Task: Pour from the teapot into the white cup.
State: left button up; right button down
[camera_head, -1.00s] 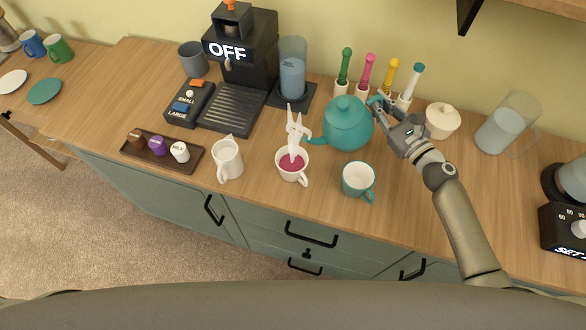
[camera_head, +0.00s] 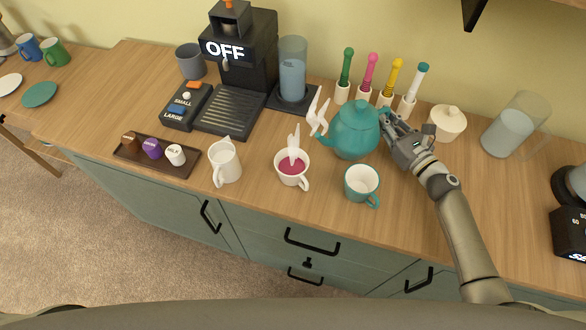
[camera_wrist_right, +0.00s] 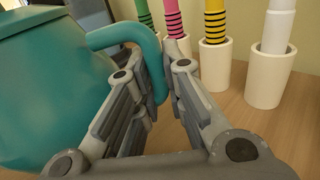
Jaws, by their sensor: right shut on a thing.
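The teal teapot (camera_head: 357,131) is right of and behind the white cup (camera_head: 291,180), its spout pointing left toward it. I cannot tell whether the teapot's base touches the counter. The white cup holds dark pink liquid, with a white wisp-like shape above it. Another white wisp shows by the spout. My right gripper (camera_head: 389,117) is shut on the teapot's handle; in the right wrist view the handle (camera_wrist_right: 158,84) passes between the fingers (camera_wrist_right: 165,75), with the teapot's body (camera_wrist_right: 50,90) at the left. My left gripper is not in view.
A teal cup (camera_head: 350,188) stands in front of the teapot. A white jug (camera_head: 225,163) and a dark tray (camera_head: 185,170) with small capsules are left of the cup. Several colored sticks in white holders, a white lidded pot (camera_head: 447,124) and a coffee machine (camera_head: 250,60) stand behind.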

aim_at(389, 108)
jog(key=shift+r+p, duration=1.85)
jog(key=shift+r, duration=0.35)
